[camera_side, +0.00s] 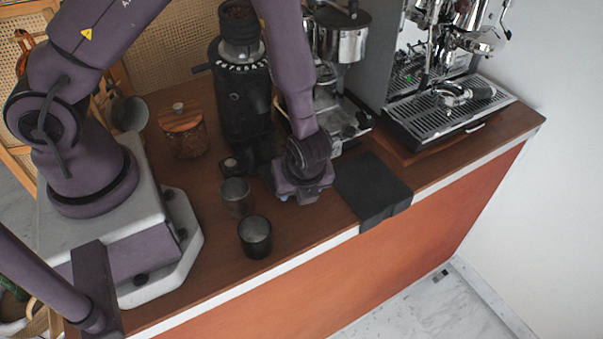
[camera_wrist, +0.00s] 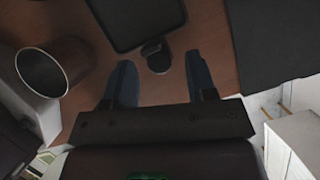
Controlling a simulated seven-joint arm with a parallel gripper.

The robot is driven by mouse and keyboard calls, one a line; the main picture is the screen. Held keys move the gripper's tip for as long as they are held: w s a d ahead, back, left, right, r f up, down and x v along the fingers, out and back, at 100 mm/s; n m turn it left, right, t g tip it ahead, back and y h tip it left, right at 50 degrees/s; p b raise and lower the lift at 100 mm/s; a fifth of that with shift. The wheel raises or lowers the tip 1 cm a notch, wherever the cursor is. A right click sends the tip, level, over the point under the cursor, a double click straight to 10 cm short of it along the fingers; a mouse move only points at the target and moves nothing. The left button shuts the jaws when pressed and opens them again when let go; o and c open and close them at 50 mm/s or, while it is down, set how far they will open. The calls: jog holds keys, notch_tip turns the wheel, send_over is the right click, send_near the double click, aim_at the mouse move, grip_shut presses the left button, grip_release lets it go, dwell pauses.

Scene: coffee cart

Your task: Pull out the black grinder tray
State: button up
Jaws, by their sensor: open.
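The black grinder tray (camera_wrist: 133,22) lies at the top of the wrist view, a flat dark rectangle with a raised rim. A short rounded black handle (camera_wrist: 158,60) sticks out from its near edge. My gripper (camera_wrist: 160,66) is open, with a finger on either side of the handle and a gap on both sides. Whether the fingers are level with the handle in height cannot be told. In the side view my gripper (camera_side: 302,190) is low over the counter, in front of the grinder (camera_side: 243,100). I cannot make out the tray clearly there.
Two dark cups (camera_side: 236,196) (camera_side: 256,238) stand left of my gripper; one cup (camera_wrist: 50,68) shows in the wrist view. A black mat (camera_side: 372,185) lies to the right, over the counter's edge. A wooden-lidded jar (camera_side: 184,135) and espresso machine (camera_side: 440,105) stand farther back.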

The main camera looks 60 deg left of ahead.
jog(key=v, duration=1.2)
jog(key=s+a+r+n+t+h, duration=0.1)
jog(key=s+a+r+n, duration=0.2)
jog(key=r+n, duration=0.4)
jog(key=s+a+r+n+t+h, duration=0.2)
jog(key=s+a+r+n, duration=0.1)
jog(key=r+n, duration=0.3)
jog(key=s+a+r+n+t+h, duration=0.1)
jog(key=s+a+r+n, duration=0.2)
jog(key=r+n, duration=0.4)
jog(key=shift+s+a+r+n, duration=0.3)
jog(key=shift+a+n, duration=0.2)
jog(key=shift+a, duration=0.35)
